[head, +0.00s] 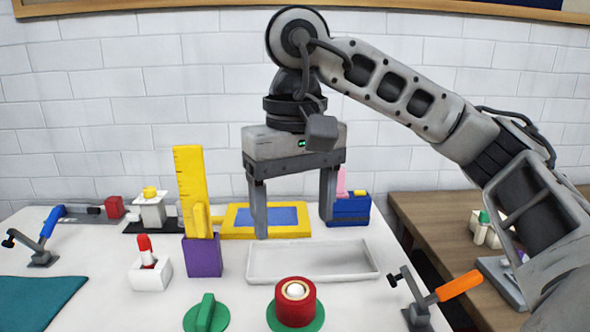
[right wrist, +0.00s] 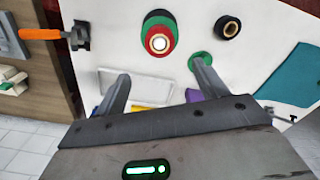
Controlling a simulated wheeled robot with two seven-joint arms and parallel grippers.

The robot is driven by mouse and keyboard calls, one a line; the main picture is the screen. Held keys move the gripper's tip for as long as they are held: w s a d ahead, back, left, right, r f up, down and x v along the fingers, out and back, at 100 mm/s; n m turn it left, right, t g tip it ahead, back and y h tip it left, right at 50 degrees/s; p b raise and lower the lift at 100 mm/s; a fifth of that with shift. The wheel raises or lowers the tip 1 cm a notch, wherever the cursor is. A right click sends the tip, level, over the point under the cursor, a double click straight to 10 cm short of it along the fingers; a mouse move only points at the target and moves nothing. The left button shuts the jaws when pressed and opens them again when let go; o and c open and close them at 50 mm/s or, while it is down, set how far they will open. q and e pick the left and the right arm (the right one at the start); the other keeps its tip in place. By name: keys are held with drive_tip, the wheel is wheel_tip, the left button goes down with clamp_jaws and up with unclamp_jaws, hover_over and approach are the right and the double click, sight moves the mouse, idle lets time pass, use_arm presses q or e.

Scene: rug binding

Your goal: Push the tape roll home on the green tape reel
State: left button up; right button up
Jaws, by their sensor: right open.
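The green tape reel (head: 318,322) stands at the front of the white table in the head view. A red tape roll (head: 296,308) sits around its pale centre post; a green rim shows below the roll, and I cannot tell whether any gap is left under it. In the right wrist view the red roll (right wrist: 160,28) and the green reel (right wrist: 158,16) are at upper middle. My right gripper (head: 294,228) is open and empty, fingers pointing down, above and behind the reel near the white tray. Its fingers also show in the right wrist view (right wrist: 160,72). My left gripper is not in view.
A white tray (head: 313,275) lies behind the reel. A green knobbed disc (head: 206,316) is left of it, an orange-handled clamp (head: 432,298) right. A purple block with yellow rulers (head: 203,256) stands further left. A dark roll (right wrist: 228,27) shows in the right wrist view.

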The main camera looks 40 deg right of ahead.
drive_tip(key=shift+r, duration=1.15)
drive_tip(key=shift+p, duration=0.3)
